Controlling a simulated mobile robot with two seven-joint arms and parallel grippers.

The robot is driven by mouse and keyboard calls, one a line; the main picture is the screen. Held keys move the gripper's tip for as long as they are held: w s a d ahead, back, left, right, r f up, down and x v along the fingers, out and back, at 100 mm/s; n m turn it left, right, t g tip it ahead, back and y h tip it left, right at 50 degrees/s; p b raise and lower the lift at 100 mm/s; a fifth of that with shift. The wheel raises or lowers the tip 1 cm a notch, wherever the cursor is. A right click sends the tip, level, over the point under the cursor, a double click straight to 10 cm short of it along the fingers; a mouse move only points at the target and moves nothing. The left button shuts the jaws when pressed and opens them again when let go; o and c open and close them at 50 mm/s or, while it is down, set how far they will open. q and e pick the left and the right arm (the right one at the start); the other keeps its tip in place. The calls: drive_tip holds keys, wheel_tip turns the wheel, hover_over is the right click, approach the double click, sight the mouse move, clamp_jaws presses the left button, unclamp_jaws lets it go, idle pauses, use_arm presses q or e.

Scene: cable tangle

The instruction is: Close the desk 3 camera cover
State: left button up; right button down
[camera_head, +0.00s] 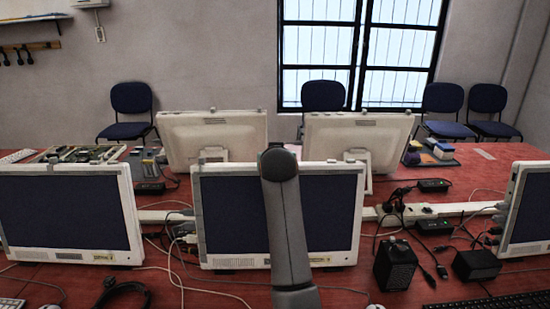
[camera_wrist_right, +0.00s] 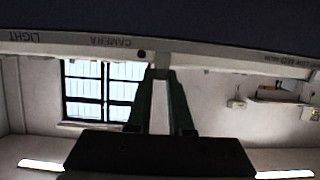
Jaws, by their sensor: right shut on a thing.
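The middle front monitor (camera_head: 232,215) has a dark screen and a pale frame. My right arm rises in front of it, and its end meets the top edge; the fingers are hidden in the head view. In the right wrist view, upside down, the monitor's top edge (camera_wrist_right: 215,58) carries the words CAMERA and LIGHT. My right gripper (camera_wrist_right: 161,73) is shut on a small pale tab, the camera cover (camera_wrist_right: 162,58), at that edge. A dark round spot, the camera lens (camera_wrist_right: 141,54), shows uncovered just left of the fingertips. My left gripper is not in view.
Other monitors stand at the front left (camera_head: 65,210), front right (camera_head: 530,205) and behind (camera_head: 212,135). A pale cable channel (camera_head: 450,209), loose cables and black boxes (camera_head: 394,265) lie on the red desk (camera_head: 330,295). Air above the monitors is clear.

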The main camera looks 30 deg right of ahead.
idle(0.3)
drive_tip(key=shift+s+d+r+p, duration=0.15)
drive_tip(key=shift+s+d+p, duration=0.1)
drive_tip(key=shift+d+p, duration=0.25)
drive_tip(key=shift+s+d+p, duration=0.45)
drive_tip(key=shift+d+p, duration=0.15)
drive_tip(key=shift+d, duration=0.05)
drive_tip(key=c, duration=0.8)
unclamp_jaws()
